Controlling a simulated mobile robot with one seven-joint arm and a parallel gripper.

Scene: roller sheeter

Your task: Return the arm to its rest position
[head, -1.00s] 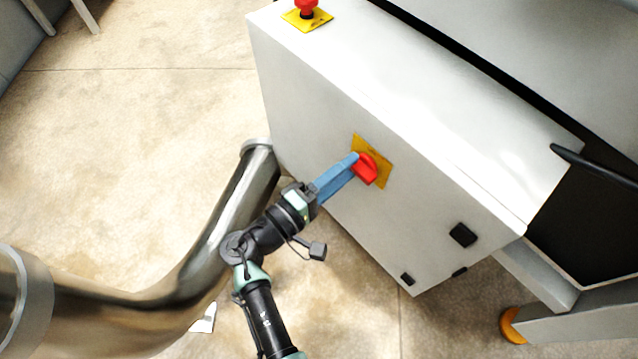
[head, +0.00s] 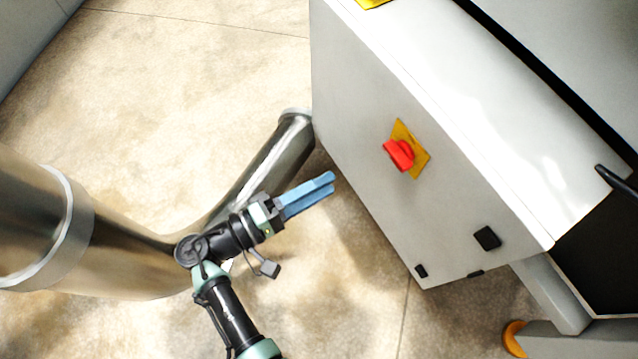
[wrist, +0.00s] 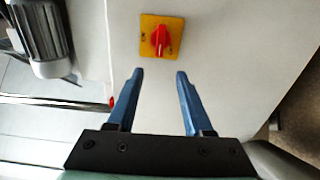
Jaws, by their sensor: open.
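My gripper (head: 318,190) has blue fingers and is open and empty in the head view, held in the air to the left of the machine cabinet, clear of it. My arm (head: 222,300) is bent, coming up from the bottom of the head view. In the wrist view my gripper (wrist: 158,78) shows both blue fingers spread apart. The red rotary switch (head: 399,154) on its yellow plate (head: 416,160) sits on the cabinet's side face, apart from the fingers. In the wrist view the red switch (wrist: 159,38) stands beyond the fingertips, upright between them.
The white cabinet (head: 350,110) fills the right side. A large metal pipe (head: 130,245) runs behind my arm and bends up close to the cabinet. Black fittings (head: 487,238) stick out low on the cabinet. Open floor (head: 190,100) lies at the upper left.

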